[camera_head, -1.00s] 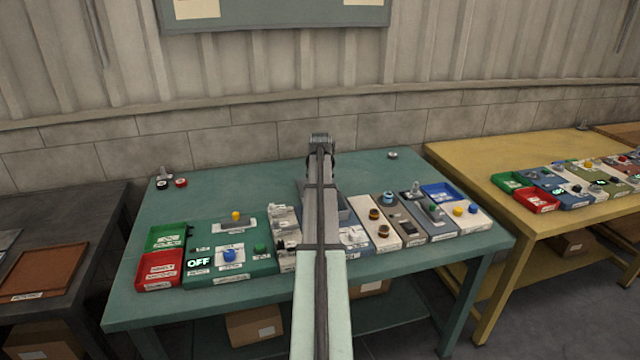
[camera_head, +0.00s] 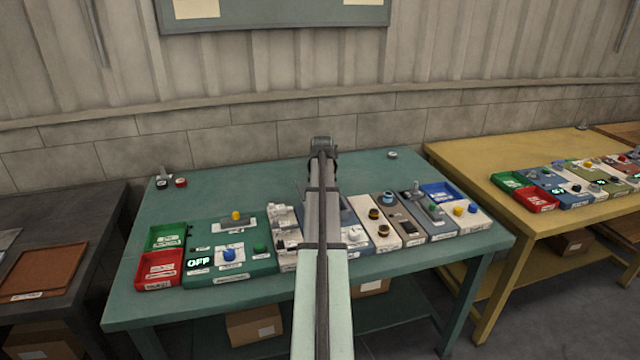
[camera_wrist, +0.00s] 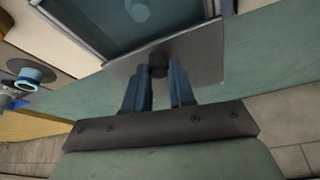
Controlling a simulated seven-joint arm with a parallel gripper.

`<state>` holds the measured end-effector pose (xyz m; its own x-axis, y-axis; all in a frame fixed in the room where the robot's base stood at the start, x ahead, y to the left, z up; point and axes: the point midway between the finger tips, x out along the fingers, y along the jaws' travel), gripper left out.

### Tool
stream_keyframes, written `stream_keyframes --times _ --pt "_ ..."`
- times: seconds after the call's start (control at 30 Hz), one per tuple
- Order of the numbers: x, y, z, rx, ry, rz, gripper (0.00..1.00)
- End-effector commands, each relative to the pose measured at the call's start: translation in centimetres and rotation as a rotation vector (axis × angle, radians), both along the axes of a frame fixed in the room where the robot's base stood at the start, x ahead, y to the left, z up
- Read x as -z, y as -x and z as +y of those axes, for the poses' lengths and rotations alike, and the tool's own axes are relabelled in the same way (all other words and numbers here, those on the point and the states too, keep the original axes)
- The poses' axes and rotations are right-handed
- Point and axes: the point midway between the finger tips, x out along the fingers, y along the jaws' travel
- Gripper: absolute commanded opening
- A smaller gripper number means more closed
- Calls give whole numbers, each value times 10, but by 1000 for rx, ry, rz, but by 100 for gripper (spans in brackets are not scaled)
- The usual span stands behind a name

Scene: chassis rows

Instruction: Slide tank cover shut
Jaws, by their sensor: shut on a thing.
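In the wrist view the tank cover (camera_wrist: 200,56) is a flat grey plate with a dark round knob (camera_wrist: 158,62). My gripper (camera_wrist: 159,76) has its blue fingers shut on this knob, one on either side. The tank (camera_wrist: 72,34) has a pale rim and a teal inside, with a pale blue round mark in it. Much of its opening shows uncovered at the top of the view. The cover lies at the opening's near edge. In the head view my arm hides the gripper, the cover and most of the tank.
In the head view, a white block unit (camera_head: 285,226) stands left of my arm and a panel with dark round fittings (camera_head: 378,228) stands right. A green tray (camera_head: 166,237) and a red tray (camera_head: 158,270) are far left. The green tabletop (camera_head: 240,190) behind is largely clear.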

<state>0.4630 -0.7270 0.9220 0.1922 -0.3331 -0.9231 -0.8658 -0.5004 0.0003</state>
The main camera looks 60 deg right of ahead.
Motion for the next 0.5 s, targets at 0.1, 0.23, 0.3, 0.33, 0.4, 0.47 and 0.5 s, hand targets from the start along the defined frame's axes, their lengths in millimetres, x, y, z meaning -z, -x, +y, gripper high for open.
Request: stream_keyframes --times 0.1,0.23,0.3,0.33,0.4,0.47,0.5 --pt "1 25 27 2 -3 1 0" --pt "1 49 51 3 -3 1 0" --pt "1 58 60 2 -3 1 0" --pt "1 61 63 1 -3 1 0" --pt "0 65 66 1 -3 0 0" --pt "0 65 66 1 -4 2 0" --pt "0 65 66 0 -4 3 0"
